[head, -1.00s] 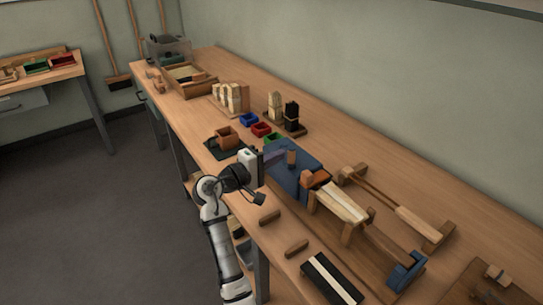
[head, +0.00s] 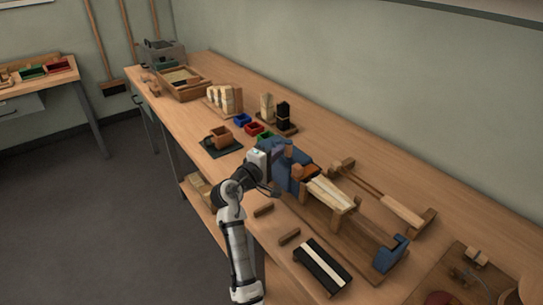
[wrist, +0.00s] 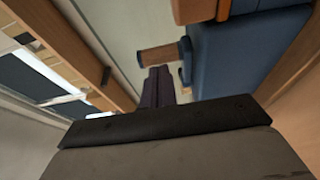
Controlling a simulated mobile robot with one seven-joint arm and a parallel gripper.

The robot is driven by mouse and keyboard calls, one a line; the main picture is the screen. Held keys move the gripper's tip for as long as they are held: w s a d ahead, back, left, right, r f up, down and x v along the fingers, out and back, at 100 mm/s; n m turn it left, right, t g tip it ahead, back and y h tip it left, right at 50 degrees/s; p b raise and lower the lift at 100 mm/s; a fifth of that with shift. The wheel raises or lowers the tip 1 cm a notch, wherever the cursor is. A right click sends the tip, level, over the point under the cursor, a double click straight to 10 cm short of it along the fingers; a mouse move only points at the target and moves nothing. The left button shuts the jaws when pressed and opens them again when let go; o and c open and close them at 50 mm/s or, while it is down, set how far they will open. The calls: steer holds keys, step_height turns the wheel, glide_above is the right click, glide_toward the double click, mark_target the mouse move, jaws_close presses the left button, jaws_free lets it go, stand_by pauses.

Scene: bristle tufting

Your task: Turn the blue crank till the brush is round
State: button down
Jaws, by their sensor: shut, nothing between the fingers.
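The blue machine body (head: 296,165) stands at mid-bench; a blue surface (wrist: 240,50) fills the right of the wrist view. A short wooden handle (wrist: 160,53) sticks out from a blue part there, probably the crank; the wooden piece also shows in the head view (head: 288,149). My gripper (wrist: 157,72) is shut and empty, its dark fingertips close beside the handle; I cannot tell whether they touch. A pale piece (head: 330,192), perhaps the brush, lies right of an orange block (head: 310,172). Its roundness cannot be made out.
A blue bracket (head: 390,254) stands at the wooden frame's right end. A black-and-white striped block (head: 322,266) and two wooden bars (head: 289,236) lie near the front edge.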

steer(key=shift+w+d+p, duration=0.15)
steer(key=shift+d+p, duration=0.2)
steer(key=shift+d, duration=0.85)
steer(key=shift+w+d, duration=0.35)
steer(key=shift+d, duration=0.5)
steer(key=shift+w+d, duration=0.35)
steer(key=shift+d, duration=0.5)
steer(key=shift+f, duration=0.1)
